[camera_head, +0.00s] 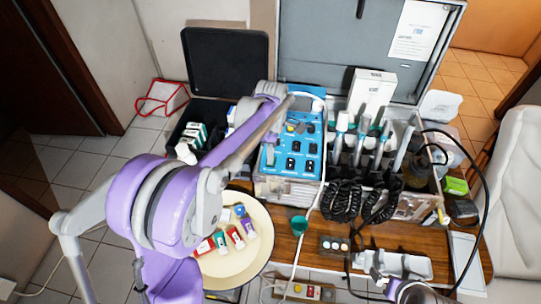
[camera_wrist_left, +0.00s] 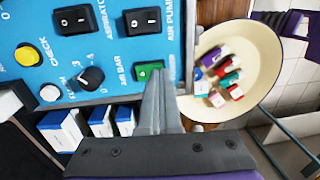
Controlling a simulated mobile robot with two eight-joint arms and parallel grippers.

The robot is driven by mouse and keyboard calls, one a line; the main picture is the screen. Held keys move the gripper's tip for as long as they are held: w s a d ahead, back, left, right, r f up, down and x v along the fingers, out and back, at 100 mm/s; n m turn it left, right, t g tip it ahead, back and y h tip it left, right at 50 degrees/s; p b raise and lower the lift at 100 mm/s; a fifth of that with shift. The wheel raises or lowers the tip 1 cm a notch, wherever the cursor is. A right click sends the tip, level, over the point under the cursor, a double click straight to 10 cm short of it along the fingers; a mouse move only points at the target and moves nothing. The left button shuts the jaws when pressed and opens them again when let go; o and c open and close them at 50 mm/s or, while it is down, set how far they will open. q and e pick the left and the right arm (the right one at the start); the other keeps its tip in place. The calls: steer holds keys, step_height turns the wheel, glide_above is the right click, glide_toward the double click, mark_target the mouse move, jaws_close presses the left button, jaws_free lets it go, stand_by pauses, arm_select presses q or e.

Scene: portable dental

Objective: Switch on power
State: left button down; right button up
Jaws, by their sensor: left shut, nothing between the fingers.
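The blue control panel (camera_head: 307,118) sits on a case on the wooden table in the head view. In the left wrist view a green rocker switch (camera_wrist_left: 149,71) is at the panel's edge, partly covered by my fingers. Its label is not readable. My left gripper (camera_wrist_left: 158,80) is shut and empty, with its tips at the green switch. I cannot tell whether they touch it. In the head view my left arm reaches over from the left and hides part of the panel. A part of my right arm shows at the lower right; its fingers cannot be made out.
Black rocker switches (camera_wrist_left: 140,20) and a black knob (camera_wrist_left: 91,78) are close to my fingers. A cream bowl (camera_head: 252,262) with small bottles is in front of the panel. Black coiled hoses (camera_head: 345,200) and instruments (camera_head: 380,140) stand right of it.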

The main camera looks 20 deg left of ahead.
arm_select(q)
steer(key=shift+s+f+b, duration=0.1)
steer(key=shift+f+b, duration=0.2)
steer(key=shift+f, duration=0.15)
steer(key=shift+s+d+r, duration=0.1)
steer(key=shift+s+r, duration=0.1)
steer(key=shift+w, duration=0.35)
steer(key=shift+w+a+r, duration=0.15)
steer(key=shift+w+a, duration=0.05)
steer(key=shift+w, duration=0.05)
steer(key=shift+w+a, duration=0.1)
steer(key=shift+w, duration=0.35)
steer(key=shift+s, duration=0.1)
